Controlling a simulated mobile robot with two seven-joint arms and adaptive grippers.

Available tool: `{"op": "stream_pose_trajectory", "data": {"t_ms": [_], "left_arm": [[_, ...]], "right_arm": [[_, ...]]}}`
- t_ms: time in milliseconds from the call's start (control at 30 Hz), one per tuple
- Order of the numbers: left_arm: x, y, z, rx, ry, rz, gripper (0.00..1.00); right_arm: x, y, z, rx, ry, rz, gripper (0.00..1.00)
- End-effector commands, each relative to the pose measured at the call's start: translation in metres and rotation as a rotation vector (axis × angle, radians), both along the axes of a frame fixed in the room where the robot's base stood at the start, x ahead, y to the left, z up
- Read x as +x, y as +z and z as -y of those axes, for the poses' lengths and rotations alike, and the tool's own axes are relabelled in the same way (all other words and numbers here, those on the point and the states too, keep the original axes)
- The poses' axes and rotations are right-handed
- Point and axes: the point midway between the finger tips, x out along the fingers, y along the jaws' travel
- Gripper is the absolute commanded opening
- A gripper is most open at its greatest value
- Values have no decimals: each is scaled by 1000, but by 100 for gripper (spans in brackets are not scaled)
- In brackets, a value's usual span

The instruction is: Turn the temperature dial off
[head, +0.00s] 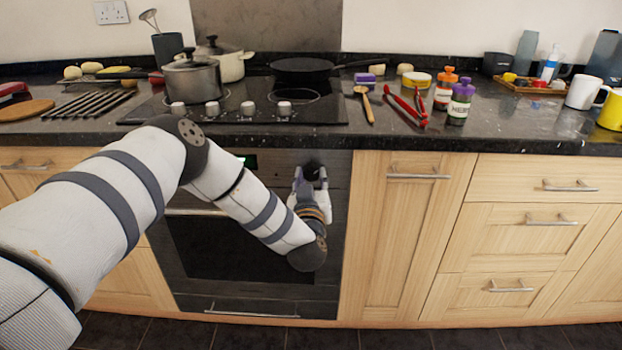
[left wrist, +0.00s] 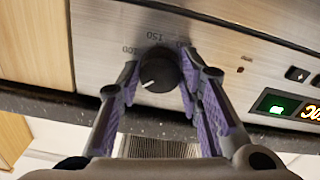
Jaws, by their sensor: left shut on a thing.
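The temperature dial (left wrist: 160,68) is a round black knob on the oven's steel panel, with printed numbers including 150 and 100 beside it. Its white mark points toward the lower left of the left wrist view. My left gripper (left wrist: 160,74) is shut on the dial, one purple-padded finger on each side. In the head view the left gripper (head: 312,180) is at the upper right of the oven front, and the dark dial (head: 313,169) shows just above its fingers. My right gripper is not in view.
The oven (head: 240,250) has a lit green display (left wrist: 277,107) beside the dial. The black worktop (head: 520,125) overhangs above, with hob knobs, pots (head: 193,78), a wooden spoon and red tongs. Wooden cupboards and drawers with bar handles flank the oven.

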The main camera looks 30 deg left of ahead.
Motion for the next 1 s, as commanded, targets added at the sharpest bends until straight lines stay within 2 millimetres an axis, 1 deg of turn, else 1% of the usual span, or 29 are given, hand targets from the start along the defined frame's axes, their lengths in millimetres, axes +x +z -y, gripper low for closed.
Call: {"op": "stream_pose_trajectory", "data": {"t_ms": [600,800,1000], "left_arm": [[0,0,1,-477,1,290,5],[0,0,1,-589,1,359,5],[0,0,1,-664,1,404,5]], "right_arm": [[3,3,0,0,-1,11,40],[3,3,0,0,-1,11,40],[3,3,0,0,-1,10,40]]}}
